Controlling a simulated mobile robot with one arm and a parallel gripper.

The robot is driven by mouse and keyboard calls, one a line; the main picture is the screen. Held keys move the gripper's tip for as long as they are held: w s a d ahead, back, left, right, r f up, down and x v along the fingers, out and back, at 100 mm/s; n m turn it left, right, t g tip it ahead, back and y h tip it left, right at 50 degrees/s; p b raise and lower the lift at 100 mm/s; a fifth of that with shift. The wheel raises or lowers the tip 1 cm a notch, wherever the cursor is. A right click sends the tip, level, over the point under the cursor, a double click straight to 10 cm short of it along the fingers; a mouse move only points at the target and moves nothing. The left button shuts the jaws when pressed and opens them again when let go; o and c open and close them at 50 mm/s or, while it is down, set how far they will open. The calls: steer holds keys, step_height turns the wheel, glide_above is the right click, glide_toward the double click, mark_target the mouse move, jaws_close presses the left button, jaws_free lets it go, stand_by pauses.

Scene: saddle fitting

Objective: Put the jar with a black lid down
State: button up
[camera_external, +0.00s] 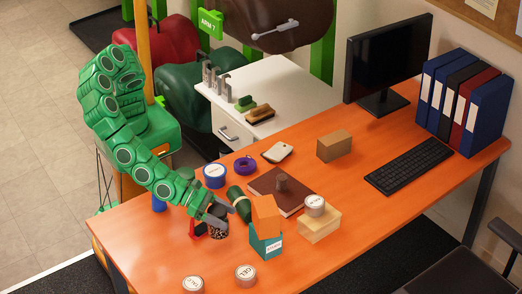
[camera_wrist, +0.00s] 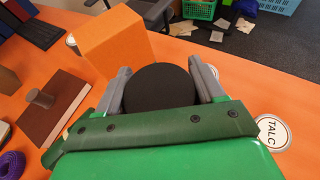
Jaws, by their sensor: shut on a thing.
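The jar with a black lid (camera_wrist: 158,90) is between the two grey fingers of my gripper (camera_wrist: 158,84) in the wrist view; its round lid faces the camera and the jar's body is hidden below. In the external view my gripper (camera_external: 218,212) is shut on the jar, whose dark, speckled side (camera_external: 217,233) shows under the fingers. The jar looks upright, low over the orange table (camera_external: 165,250) or on it; I cannot tell whether it touches.
An orange block (camera_external: 266,214) on a teal box (camera_external: 265,246) stands close right of the jar. A green cylinder (camera_external: 239,203) lies behind and a red object (camera_external: 198,229) sits left. White-lidded jars (camera_external: 246,275) (camera_external: 193,286) stand in front. The table's left end is clear.

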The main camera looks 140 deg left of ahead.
step_height(320, 180, up, 14)
steer(key=s+a+n+g+y, duration=0.2)
steer(key=s+a, duration=0.2)
steer(key=a, duration=0.7)
steer(key=s+a+n+g+y, duration=0.1)
steer(key=s+a+n+g, duration=0.15)
steer(key=a, duration=0.85)
steer(key=s+a+n+g+y, duration=0.2)
steer(key=s+a, duration=0.2)
steer(key=a, duration=0.7)
steer(key=s+a+n+g, duration=0.4)
steer(key=s+a+g, duration=0.1)
steer(key=s+a, duration=0.95)
steer(key=s+a+n+g, duration=0.45)
steer(key=s+a, duration=0.65)
steer(key=s, duration=0.7)
step_height(320, 180, down, 12)
steer(key=shift+w+a+f, duration=1.15)
steer(key=shift+a+f, duration=0.9)
steer(key=shift+f, duration=0.05)
steer(key=shift+w+a+f, duration=1.15)
steer(key=shift+a+f, duration=0.85)
steer(key=shift+f, duration=0.1)
steer(key=shift+w+a+f, duration=1.15)
steer(key=shift+a+f, duration=0.9)
steer(key=shift+f, duration=0.05)
